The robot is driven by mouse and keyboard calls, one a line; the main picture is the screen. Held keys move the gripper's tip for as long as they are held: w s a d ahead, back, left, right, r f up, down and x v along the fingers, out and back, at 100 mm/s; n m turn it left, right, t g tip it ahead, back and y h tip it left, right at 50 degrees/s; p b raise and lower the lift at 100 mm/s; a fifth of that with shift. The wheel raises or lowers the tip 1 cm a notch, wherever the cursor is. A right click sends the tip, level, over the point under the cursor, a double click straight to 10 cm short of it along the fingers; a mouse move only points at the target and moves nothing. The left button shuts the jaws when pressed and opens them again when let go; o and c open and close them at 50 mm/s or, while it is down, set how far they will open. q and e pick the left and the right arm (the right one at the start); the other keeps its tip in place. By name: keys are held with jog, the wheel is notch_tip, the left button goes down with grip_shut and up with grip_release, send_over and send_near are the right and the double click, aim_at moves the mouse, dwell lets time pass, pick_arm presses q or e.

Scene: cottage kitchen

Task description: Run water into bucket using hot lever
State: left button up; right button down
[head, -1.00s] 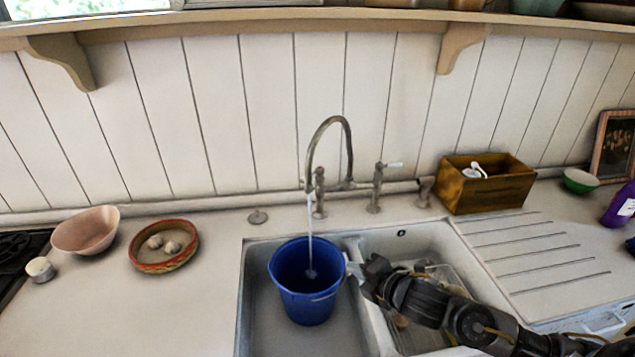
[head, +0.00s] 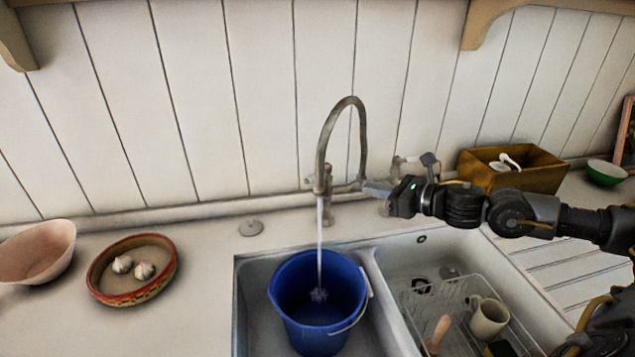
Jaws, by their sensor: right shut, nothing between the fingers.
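The blue bucket (head: 297,322) stands upright in the left basin of the sink. A stream of water (head: 320,245) falls from the curved metal tap (head: 325,130) into it. The tap has a left handle post (head: 323,180) and a white right lever (head: 408,159); I cannot tell which is marked hot. My right gripper (head: 368,187) is shut and empty, pointing left, at the tap between the two posts. It hides much of the right post. I cannot tell whether it touches the tap. My left gripper is not in view.
The right basin (head: 422,239) holds a wire rack (head: 410,312) with a mug (head: 488,317) and a wooden-handled tool (head: 439,333). A wooden box (head: 540,174) and green bowl (head: 607,173) stand at right. A red-rimmed dish (head: 102,283) and pink bowl (head: 38,252) stand left.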

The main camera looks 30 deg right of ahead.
pick_arm(q)
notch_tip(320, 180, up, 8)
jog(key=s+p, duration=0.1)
jog(key=p, duration=0.6)
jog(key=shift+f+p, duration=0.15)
jog(key=shift+p, duration=0.2)
pick_arm(e)
jog(key=x, duration=1.3)
jog(key=shift+a+r, duration=0.25)
jog(key=shift+a, duration=0.1)
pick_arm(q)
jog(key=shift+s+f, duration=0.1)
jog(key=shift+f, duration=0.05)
pick_arm(e)
jog(key=shift+w+a, duration=0.1)
jog(key=shift+w, duration=0.1)
